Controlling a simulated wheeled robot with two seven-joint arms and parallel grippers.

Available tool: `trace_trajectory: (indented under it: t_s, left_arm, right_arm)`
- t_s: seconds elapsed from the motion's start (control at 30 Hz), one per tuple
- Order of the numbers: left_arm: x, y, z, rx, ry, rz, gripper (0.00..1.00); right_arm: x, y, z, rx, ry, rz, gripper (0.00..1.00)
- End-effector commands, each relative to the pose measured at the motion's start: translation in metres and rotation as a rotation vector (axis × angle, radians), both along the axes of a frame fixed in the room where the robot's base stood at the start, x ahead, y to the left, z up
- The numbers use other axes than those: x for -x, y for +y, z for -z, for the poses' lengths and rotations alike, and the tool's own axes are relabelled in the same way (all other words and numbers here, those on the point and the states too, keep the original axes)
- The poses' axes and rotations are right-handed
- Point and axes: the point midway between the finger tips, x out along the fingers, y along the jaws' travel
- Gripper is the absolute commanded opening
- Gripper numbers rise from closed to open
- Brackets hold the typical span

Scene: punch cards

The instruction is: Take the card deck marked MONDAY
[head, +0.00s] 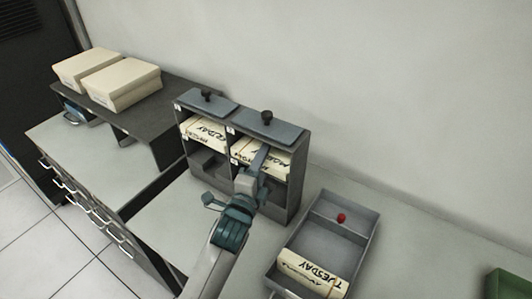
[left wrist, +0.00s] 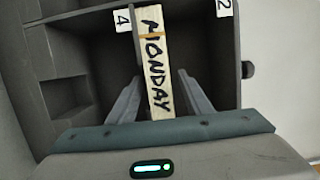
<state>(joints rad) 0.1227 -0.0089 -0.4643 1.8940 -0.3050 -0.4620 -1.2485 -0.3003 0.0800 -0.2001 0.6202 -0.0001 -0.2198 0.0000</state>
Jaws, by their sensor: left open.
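The deck marked MONDAY (head: 279,158) is a cream block with black lettering in the upper right compartment of a grey cabinet (head: 294,190). In the left wrist view the MONDAY deck (left wrist: 154,60) is upright in the picture, near the label 4. My left gripper (head: 259,160) is at the front of that compartment and hides part of the deck. In the left wrist view its two fingers (left wrist: 159,80) are apart, one on each side of the deck's near end, with no clear contact visible. My right gripper is not in view.
A FRIDAY deck (head: 205,131) is in the upper left compartment. A grey tray (head: 330,242) with a red knob (head: 341,218) holds a TUESDAY deck (head: 312,274). Two cream boxes (head: 122,87) sit on a dark shelf (head: 178,100). A green object (head: 508,284) is at lower right.

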Motion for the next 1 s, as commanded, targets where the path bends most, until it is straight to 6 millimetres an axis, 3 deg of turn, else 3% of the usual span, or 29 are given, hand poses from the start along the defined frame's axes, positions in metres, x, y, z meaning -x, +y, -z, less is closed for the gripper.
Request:
trace_trajectory:
  t_s: [0.37,0.57,0.6,1.0]
  left_arm:
    - [0.0003,0.0003,0.0003,0.000,0.000,0.000,0.45]
    - [0.0003,0.0003,0.0003,0.000,0.000,0.000,0.02]
    - [0.0003,0.0003,0.0003,0.000,0.000,0.000,0.00]
    - [0.0000,0.0004,-0.0040,0.000,-0.004,0.000,0.00]
  right_arm:
    - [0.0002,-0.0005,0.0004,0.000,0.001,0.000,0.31]
    - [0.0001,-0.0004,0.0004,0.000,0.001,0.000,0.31]
    - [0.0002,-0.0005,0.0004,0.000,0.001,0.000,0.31]
    - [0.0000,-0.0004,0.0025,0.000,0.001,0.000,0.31]
